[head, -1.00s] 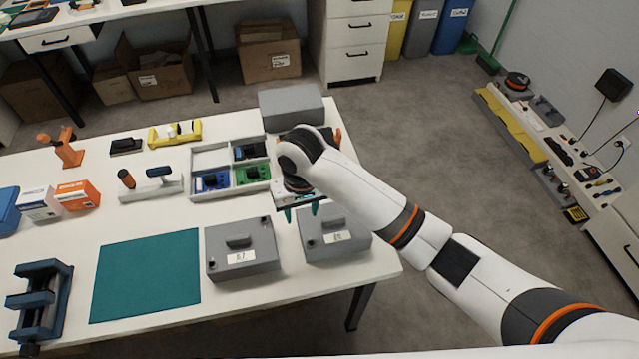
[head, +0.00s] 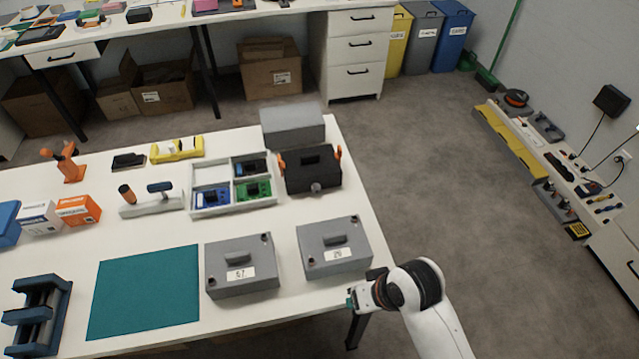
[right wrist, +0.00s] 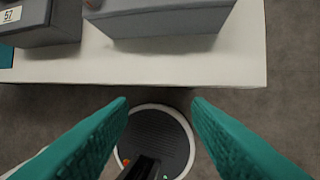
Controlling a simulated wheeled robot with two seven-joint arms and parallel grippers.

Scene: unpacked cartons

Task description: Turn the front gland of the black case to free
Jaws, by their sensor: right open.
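The black case (head: 311,165) stands at the back right of the table, with an orange clip at each side. Its front gland (head: 316,187) is a small grey round knob low on its front face; how it is turned is too small to tell. My right gripper (head: 350,300) is at the table's front right edge, well in front of the case. In the right wrist view its two teal fingers (right wrist: 160,125) are apart with nothing between them. My left gripper is not in view.
A teal mat (head: 145,292) lies front left.

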